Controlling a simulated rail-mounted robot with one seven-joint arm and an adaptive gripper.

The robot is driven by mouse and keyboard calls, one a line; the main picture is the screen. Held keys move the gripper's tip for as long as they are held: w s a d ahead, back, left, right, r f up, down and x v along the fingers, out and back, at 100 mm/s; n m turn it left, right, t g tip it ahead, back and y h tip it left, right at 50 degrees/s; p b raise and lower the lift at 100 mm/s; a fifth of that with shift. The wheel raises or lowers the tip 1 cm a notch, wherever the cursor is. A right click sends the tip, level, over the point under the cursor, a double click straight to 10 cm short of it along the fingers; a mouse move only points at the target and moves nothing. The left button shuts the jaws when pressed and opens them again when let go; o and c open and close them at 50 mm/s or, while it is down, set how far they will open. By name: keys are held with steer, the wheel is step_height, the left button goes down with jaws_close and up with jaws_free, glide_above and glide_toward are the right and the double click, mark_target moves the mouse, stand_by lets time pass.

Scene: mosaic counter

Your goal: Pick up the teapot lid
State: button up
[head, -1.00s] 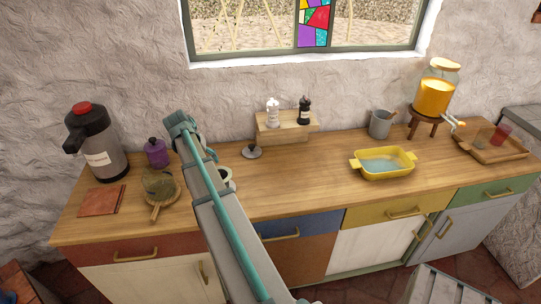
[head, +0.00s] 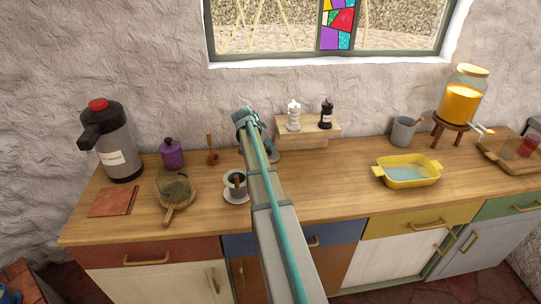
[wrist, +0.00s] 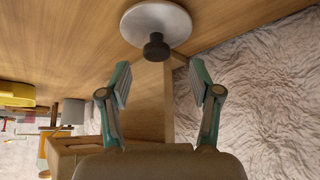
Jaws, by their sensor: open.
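The teapot lid (wrist: 172,20) is a pale grey disc with a dark round knob (wrist: 155,46), lying on the wooden counter at the top of the wrist view. In the head view a bit of the lid (head: 275,156) shows beside my arm, which partly covers it. My gripper (wrist: 160,80) is open and empty. In the wrist view its two teal fingers point toward the lid, with the knob lying between their lines just beyond the tips. The fingers look apart from the lid. In the head view the fingers are mostly hidden behind the arm.
A wooden riser (head: 310,131) with white and black shakers stands close behind the lid. A cup on a saucer (head: 236,197) is left of my arm. A purple jar (head: 172,155) and a dark flask (head: 112,145) stand further left. A yellow dish (head: 407,177) is right.

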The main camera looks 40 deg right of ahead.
mark_target(270, 154)
steer(key=shift+s+p+x, duration=0.2)
steer(key=shift+p+x, duration=1.1)
steer(key=shift+x, duration=1.4)
steer(key=shift+a, duration=0.15)
jaws_close()
steer(key=shift+s+r+b, duration=0.1)
steer(key=shift+b, duration=0.25)
